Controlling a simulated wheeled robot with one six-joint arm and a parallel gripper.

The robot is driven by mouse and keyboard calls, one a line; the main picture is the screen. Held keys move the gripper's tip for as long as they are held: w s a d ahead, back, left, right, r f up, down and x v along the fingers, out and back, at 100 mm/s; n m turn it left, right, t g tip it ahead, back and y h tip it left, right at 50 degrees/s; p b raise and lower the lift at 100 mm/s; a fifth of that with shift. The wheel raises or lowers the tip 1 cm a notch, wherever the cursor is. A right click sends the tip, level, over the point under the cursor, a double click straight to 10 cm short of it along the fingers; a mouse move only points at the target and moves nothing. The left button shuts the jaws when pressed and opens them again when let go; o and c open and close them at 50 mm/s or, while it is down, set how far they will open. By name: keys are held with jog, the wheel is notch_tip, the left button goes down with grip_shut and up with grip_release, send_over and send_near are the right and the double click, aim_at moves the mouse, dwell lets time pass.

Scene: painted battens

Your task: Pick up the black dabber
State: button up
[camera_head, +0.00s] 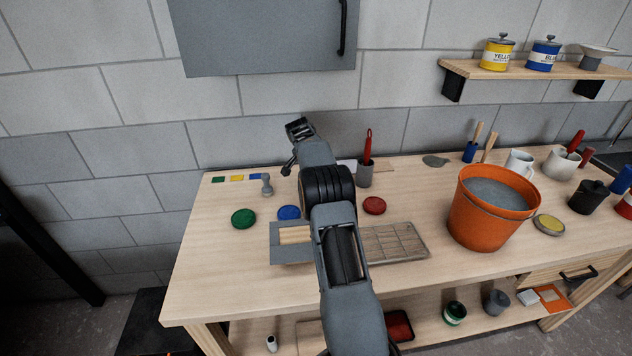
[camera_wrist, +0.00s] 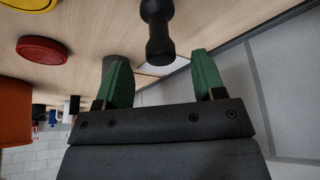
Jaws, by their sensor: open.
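In the wrist view the black dabber (camera_wrist: 158,32) stands on the table, with a knobbed handle end toward my gripper (camera_wrist: 161,75). My gripper is open, its two green-padded fingers apart and empty. The dabber lies just beyond the fingertips, roughly in line with the gap between them. It does not appear to touch either finger. In the head view I cannot make out the black dabber, and my arm covers part of the table. The fingers are not clear there.
A grey dabber-shaped thing (camera_head: 267,184) stands left of my arm. Green (camera_head: 243,218), blue (camera_head: 288,212) and red (camera_head: 374,205) discs lie nearby. An orange bucket (camera_head: 484,222) stands right. A wall cabinet (camera_head: 262,35) hangs above.

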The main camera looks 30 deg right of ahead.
jog(key=shift+p+x, duration=0.95)
jog(key=shift+x, duration=1.8)
jog(key=shift+a, duration=0.1)
jog(key=c, duration=1)
jog(key=shift+r, duration=0.1)
jog(key=shift+r+b, duration=0.35)
jog(key=shift+r, duration=0.1)
jog(key=s+a+r+b, duration=0.2)
jog(key=s+a+r, duration=0.1)
jog(key=r, duration=0.1)
jog(key=s+a+r+b, duration=0.2)
jog(key=s+a+r, duration=0.1)
jog(key=r, duration=0.1)
jog(key=s+a+r+b, duration=0.2)
jog(key=s+a+r, duration=0.1)
jog(key=s+r, duration=0.1)
jog(key=shift+a, duration=0.35)
